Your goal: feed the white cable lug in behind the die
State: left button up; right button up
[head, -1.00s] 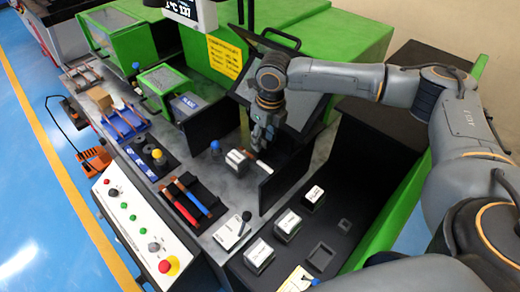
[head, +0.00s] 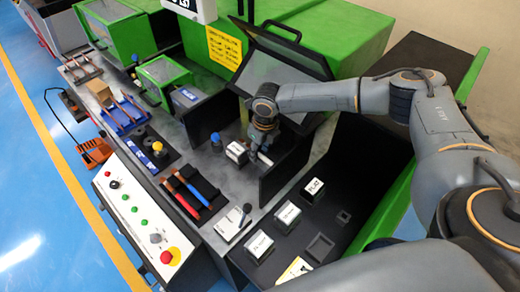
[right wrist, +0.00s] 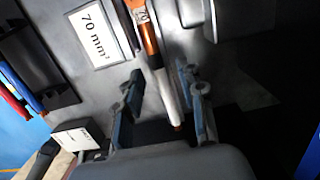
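The white cable lug (right wrist: 163,90) lies between my right gripper's (right wrist: 162,78) two blue-padded fingers in the right wrist view. It has a pale barrel, an orange-copper part towards the top and a reddish tip. Dark gaps show on both sides of it, so the fingers are open around it. In the head view the right gripper (head: 263,146) points down at the lug (head: 265,159), which it partly covers. The die block (head: 236,150) stands just left of the lug; its "70 mm²" label (right wrist: 90,30) shows in the wrist view. My left gripper is out of view.
A dark upright plate (head: 280,172) stands close to the right of the gripper. A tilted screen (head: 285,75) is behind the arm. Labelled blocks (head: 287,214) sit on the dark bench at the front right. Red and blue handled tools (head: 188,190) lie at the left.

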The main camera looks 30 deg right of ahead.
grip_shut()
jog(key=shift+w+a, duration=0.3)
jog(key=shift+w, duration=0.5)
jog(key=shift+o, duration=0.7)
grip_release()
notch_tip(320, 180, up, 12)
jog(key=s, duration=0.1)
jog(key=shift+s+d, duration=0.2)
jog(key=shift+d, duration=0.05)
